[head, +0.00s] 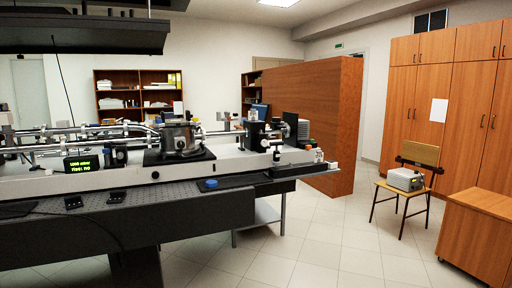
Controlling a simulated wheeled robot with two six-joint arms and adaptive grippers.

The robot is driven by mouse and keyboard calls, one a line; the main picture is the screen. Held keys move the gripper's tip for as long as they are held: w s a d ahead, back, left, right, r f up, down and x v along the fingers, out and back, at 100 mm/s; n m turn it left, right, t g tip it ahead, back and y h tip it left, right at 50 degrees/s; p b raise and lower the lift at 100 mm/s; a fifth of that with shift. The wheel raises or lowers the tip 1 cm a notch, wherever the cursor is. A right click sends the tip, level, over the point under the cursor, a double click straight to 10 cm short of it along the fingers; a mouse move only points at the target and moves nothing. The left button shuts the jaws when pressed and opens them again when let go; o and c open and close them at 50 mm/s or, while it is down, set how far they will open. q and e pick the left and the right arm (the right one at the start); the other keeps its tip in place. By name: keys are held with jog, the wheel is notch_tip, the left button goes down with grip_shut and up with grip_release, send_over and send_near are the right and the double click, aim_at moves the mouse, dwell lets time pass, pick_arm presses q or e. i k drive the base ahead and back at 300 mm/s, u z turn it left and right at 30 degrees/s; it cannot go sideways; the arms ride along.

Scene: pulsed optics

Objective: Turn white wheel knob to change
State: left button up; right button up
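A long optics bench (95,183) runs across the left half of the head view with several instruments on it. A small light knob-like part (266,143) shows at the bench's right end, below a black device (256,133). I cannot tell from this distance whether it is the white wheel knob. A silver cylindrical chamber (180,138) stands on a black base left of it. A display with green digits (83,164) stands further left. Neither of my grippers is in view.
A dark lower table (180,213) juts out in front of the bench, with a blue round object (211,183) on it. A wooden partition (315,110) stands behind. Tiled floor between is clear.

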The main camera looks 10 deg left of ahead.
aim_at(264, 142)
jog(key=u, duration=0.75)
jog(key=i, duration=1.45)
jog(key=z, duration=0.95)
jog(key=i, duration=0.6)
jog(key=z, duration=0.6)
